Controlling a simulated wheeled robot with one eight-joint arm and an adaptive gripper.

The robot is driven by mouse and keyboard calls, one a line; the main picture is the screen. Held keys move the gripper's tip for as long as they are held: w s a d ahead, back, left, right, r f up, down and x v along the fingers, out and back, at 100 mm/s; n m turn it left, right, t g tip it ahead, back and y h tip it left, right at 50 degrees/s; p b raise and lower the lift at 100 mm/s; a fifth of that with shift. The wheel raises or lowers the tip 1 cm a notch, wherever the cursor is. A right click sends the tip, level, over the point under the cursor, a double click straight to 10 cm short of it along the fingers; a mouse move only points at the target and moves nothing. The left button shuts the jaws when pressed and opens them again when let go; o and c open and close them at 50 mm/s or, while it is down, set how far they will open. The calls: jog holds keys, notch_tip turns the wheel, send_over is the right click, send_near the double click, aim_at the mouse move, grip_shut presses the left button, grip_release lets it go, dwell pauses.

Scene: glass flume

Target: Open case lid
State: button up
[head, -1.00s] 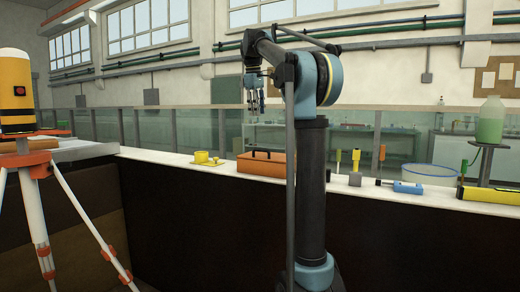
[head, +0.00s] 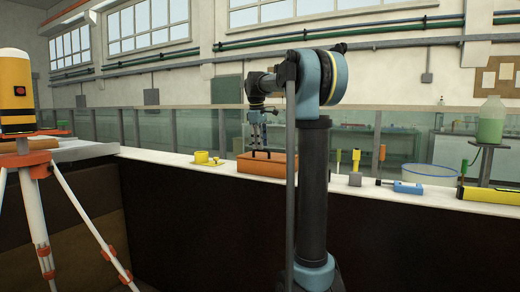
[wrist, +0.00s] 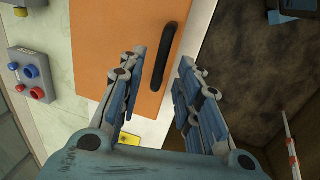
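The case is an orange box (head: 266,168) lying closed on the white ledge, left of my arm's column in the head view. Dark handle parts show on its top. In the wrist view its flat orange lid (wrist: 105,40) fills the upper middle, with one curved black handle (wrist: 170,45) near its right edge. My gripper (head: 258,147) points down just above the case. In the wrist view my gripper (wrist: 162,60) is open and empty, with the handle's lower part between its fingertips. I cannot tell whether the fingers touch it.
A yellow tripod instrument (head: 16,95) stands at far left. Glass panels run behind the ledge.

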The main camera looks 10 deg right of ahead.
jog(key=shift+w+d+f, duration=0.1)
jog(key=shift+w+f, duration=0.05)
jog(key=shift+f, duration=0.85)
grip_shut()
jog(key=shift+r, duration=0.1)
